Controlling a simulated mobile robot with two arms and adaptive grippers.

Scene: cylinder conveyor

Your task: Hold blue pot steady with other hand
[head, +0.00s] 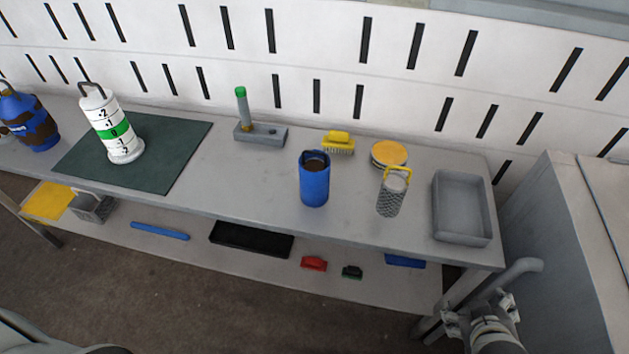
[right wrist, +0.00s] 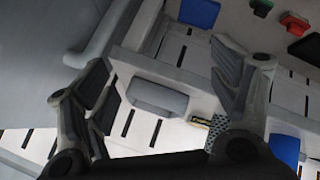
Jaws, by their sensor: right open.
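A blue pot (head: 314,188) with a dark brown inside stands upright on the grey table (head: 240,180), right of its middle. A blue shape at the right edge of the right wrist view (right wrist: 284,152) looks like the same pot. Another blue container (head: 38,135) with brown patches and a top handle stands at the far left. My right gripper (head: 480,310) is open and empty, in front of the table's right front corner and apart from the pot. In the right wrist view its fingers are spread (right wrist: 165,75) with nothing between them. My left gripper is not seen.
A grater (head: 391,195) stands right of the pot, then a grey tray (head: 461,238). Behind are a yellow brush (head: 338,143), a yellow round lid (head: 389,154) and a grey stand (head: 260,134). A white striped cylinder (head: 112,128) is on a green mat (head: 165,165). A grey cabinet (head: 570,220) is at right.

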